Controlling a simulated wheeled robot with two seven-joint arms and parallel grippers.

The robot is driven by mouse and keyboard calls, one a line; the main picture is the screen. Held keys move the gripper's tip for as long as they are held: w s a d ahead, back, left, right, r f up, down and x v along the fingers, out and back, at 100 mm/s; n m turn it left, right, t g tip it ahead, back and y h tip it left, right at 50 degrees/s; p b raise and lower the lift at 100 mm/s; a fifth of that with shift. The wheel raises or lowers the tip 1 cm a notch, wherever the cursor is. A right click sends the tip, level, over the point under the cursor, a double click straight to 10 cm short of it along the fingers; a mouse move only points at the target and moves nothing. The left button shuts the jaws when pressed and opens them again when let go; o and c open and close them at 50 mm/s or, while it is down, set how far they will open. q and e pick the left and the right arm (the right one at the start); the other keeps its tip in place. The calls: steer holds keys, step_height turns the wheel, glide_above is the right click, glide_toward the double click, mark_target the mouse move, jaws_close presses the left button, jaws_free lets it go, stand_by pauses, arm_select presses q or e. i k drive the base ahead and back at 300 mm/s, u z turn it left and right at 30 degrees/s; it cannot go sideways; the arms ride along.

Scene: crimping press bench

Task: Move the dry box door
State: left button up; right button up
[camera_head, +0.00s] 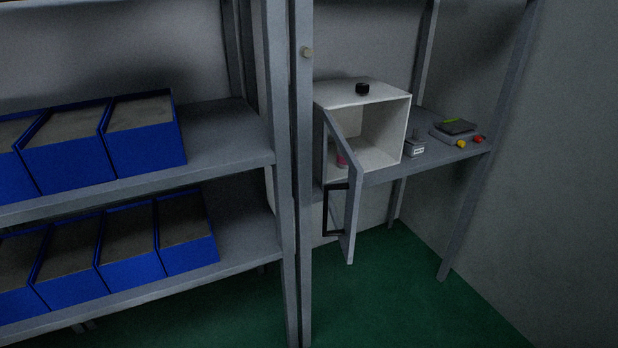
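The dry box (387,100) is a white open-fronted cabinet on the right-hand shelf. Its door (348,183) is a pale panel hinged at the left side of the opening, and it stands open, swung out past the shelf's front edge. A black bar handle (328,212) is on the door's left face. A small pink item (341,160) shows inside the box, partly hidden by the door. Neither of my grippers is in view.
A grey shelf post (301,150) stands just left of the door. Blue bins (146,146) fill the left shelves. A small labelled block (415,148) and a device with yellow and red knobs (457,132) sit right of the box. Green floor (400,290) is clear below.

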mark_target(346, 236)
steer(key=i, duration=0.9)
